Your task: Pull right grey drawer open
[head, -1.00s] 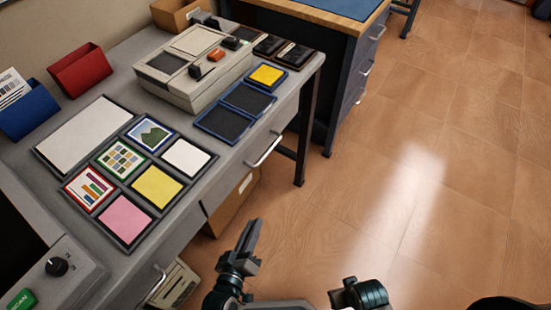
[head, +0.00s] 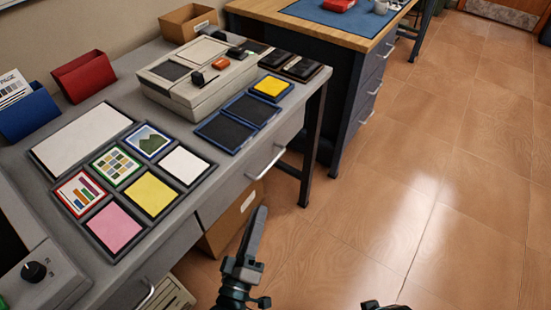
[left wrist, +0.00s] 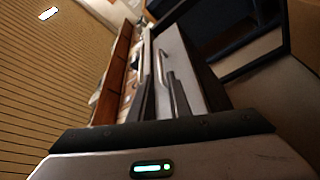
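The right grey drawer (head: 250,180) is in the front of the grey desk and looks closed. Its silver bar handle (head: 267,163) sticks out from the front. My left gripper (head: 259,212) is in front of the desk, over the floor, below the handle in the head view and apart from it. In the left wrist view, its two fingers (left wrist: 163,82) stand apart with nothing between them. The handle (left wrist: 161,66) lies beyond the fingertips, in line with the gap.
The desk top (head: 215,190) holds colored cards, a beige device (head: 195,80) and dark ink pads. A second handle (head: 146,294) is at the lower left. A cardboard box (head: 232,220) stands beneath the desk. A dark cabinet (head: 340,80) is behind. The floor at right is clear.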

